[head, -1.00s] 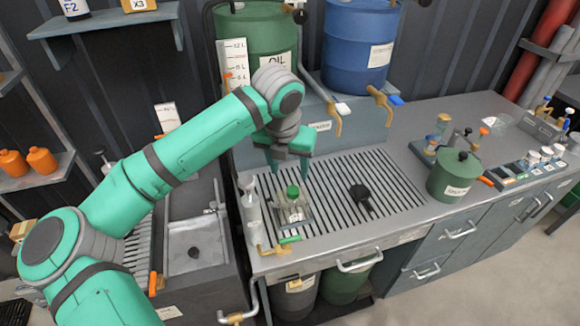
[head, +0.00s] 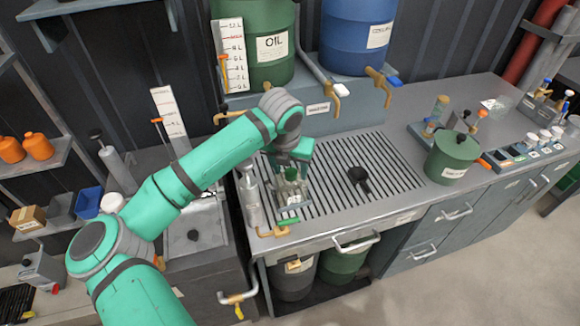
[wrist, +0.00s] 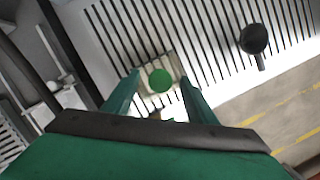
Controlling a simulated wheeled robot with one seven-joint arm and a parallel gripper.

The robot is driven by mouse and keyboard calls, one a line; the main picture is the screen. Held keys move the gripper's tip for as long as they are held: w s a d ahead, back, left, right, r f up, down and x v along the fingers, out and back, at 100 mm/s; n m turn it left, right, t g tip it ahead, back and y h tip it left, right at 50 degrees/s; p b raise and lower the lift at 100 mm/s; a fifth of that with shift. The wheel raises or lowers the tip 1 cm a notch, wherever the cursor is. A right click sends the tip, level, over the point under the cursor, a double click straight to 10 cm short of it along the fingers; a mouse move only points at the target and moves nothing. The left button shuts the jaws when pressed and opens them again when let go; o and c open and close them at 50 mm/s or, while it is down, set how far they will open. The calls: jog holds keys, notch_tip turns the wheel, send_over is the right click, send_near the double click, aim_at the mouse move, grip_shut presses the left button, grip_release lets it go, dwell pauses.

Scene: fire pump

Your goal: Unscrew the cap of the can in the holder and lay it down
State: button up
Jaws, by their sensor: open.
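The can (head: 294,188) sits upright in its holder (head: 288,210) on the slatted grate, near the grate's front left. Its round green cap (wrist: 160,80) shows from above in the wrist view, on top of the pale can. My gripper (head: 292,174) is directly over the can, pointing down, and partly hides the cap in the head view. In the wrist view my gripper (wrist: 160,88) is open, with one finger to the left and one to the right of the cap. I cannot tell whether either finger touches it.
A black handled object (head: 359,178) lies on the grate to the right. A green drum (head: 452,158) stands farther right. The grate's right part is clear.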

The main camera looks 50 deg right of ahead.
jog(key=c, duration=1.1)
jog(key=shift+o, duration=1.1)
jog(key=shift+c, duration=1)
jog(key=shift+n+t+y, duration=0.4)
jog(key=shift+n+t, duration=0.1)
jog(key=shift+n, duration=1.8)
jog(key=shift+d, duration=0.1)
jog(key=n+y, duration=0.1)
jog(key=n, duration=0.3)
jog(key=shift+s+n+t, duration=0.1)
jog(key=shift+n+t, duration=0.2)
jog(key=shift+n, duration=0.1)
jog(key=shift+d, duration=0.1)
